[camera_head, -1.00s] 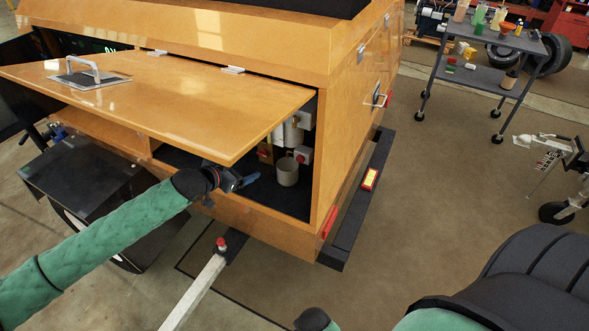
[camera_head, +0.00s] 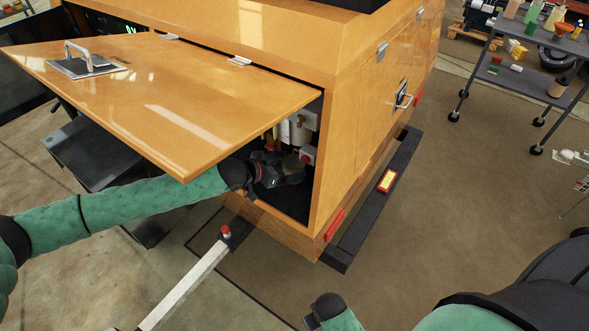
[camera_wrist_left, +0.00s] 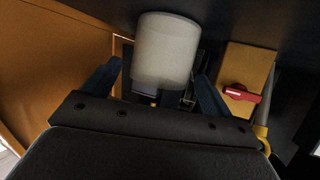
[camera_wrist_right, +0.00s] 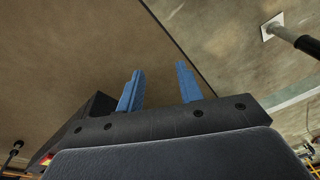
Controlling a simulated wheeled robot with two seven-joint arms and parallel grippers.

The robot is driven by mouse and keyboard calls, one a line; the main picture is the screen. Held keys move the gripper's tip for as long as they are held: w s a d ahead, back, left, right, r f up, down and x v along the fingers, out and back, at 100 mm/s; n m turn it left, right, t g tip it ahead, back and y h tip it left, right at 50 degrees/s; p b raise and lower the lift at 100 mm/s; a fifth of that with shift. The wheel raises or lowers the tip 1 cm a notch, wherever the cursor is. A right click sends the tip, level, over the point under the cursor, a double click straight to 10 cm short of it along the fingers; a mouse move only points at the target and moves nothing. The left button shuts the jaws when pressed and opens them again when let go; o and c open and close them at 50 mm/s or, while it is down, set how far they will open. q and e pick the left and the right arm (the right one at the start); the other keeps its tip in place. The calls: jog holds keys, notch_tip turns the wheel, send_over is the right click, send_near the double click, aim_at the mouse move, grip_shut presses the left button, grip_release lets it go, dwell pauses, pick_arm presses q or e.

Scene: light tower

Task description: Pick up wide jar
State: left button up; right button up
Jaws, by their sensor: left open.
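The wide jar is a pale, round container that stands in the open compartment of the wooden cabinet. In the head view only part of the jar (camera_head: 291,163) shows behind my left gripper (camera_head: 284,174). In the left wrist view the jar (camera_wrist_left: 167,50) is between the two blue fingers of my left gripper (camera_wrist_left: 158,85), just ahead of them, with a gap at each side. The left gripper is open. My right gripper (camera_wrist_right: 160,88) is open and empty above the floor in the right wrist view; its hand shows at the bottom of the head view.
A raised wooden door (camera_head: 160,90) hangs over the left arm. The compartment's right wall (camera_head: 327,160) is close to the jar. A yellow box with a red handle (camera_wrist_left: 240,92) stands to the right in the left wrist view. A grey cart (camera_head: 520,75) stands far right.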

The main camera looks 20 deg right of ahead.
aim_at(302, 163)
pick_arm(q)
jog(key=p+x, duration=0.1)
jog(key=x, duration=0.3)
jog(key=shift+d+p, duration=0.1)
jog(key=shift+p, duration=0.25)
pick_arm(e)
notch_tip(302, 163, down, 8)
jog(key=s+d, duration=0.1)
jog(key=s, duration=0.1)
pick_arm(q)
jog(key=c, duration=1.1)
pick_arm(e)
jog(key=shift+s, duration=0.1)
